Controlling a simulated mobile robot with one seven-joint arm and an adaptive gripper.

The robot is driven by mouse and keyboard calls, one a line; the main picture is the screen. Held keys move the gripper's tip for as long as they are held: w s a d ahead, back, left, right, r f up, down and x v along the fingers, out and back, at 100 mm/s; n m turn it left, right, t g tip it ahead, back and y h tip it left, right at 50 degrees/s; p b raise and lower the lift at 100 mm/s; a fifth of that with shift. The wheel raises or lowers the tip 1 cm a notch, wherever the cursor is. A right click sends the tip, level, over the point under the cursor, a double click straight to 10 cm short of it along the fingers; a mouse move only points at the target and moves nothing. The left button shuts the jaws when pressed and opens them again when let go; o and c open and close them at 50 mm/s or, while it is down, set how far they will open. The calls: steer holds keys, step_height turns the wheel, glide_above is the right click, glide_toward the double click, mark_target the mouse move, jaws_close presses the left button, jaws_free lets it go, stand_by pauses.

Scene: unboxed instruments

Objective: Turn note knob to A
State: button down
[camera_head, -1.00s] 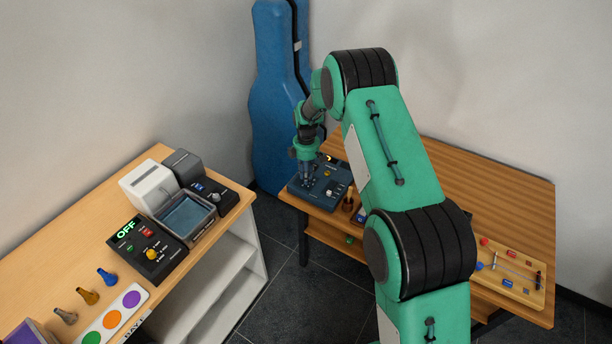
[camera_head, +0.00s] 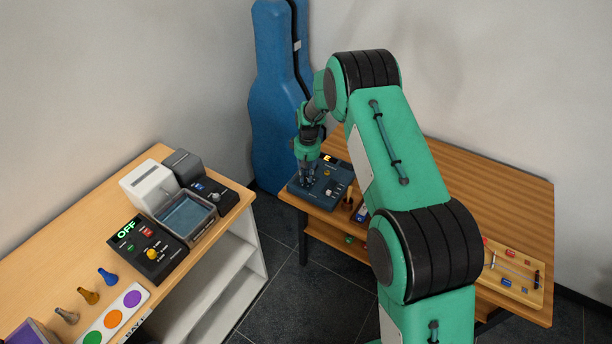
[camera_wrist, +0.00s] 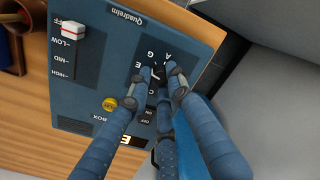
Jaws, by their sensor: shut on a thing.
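The dark blue box marked Quadrelm (camera_head: 338,194) sits at the left end of the wooden table. It also shows in the wrist view (camera_wrist: 185,30). Letters including A, G and E ring a dark note knob (camera_wrist: 157,72). My gripper (camera_head: 307,183) points down over the box. In the wrist view its fingertips (camera_wrist: 158,80) are closed around the knob, and they hide much of it. The exact pointer direction is hard to tell. A small lit display (camera_wrist: 131,140) shows a letter that looks like E, partly hidden by a finger.
The box also has a yellow button (camera_wrist: 109,103) and a white-and-red slider (camera_wrist: 72,32) beside LOW, MID and HIGH. A brown cup (camera_head: 348,202) stands right of the box. A blue instrument case (camera_head: 270,100) leans behind. A shelf (camera_head: 60,260) with devices is at left.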

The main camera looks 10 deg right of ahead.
mark_target(307, 178)
steer(key=m, duration=0.4)
steer(key=shift+m, duration=0.3)
steer(key=m, duration=0.3)
steer(key=shift+m, duration=0.4)
steer(key=m, duration=0.3)
steer(key=shift+r+p, duration=0.1)
steer(key=shift+p, duration=0.2)
steer(key=shift+m+t, duration=0.3)
steer(key=shift+m, duration=1.8)
steer(key=c, duration=1.6)
jaws_free()
steer(key=r, duration=1.2)
steer(key=shift+s+d, duration=0.1)
steer(key=shift+s, duration=0.15)
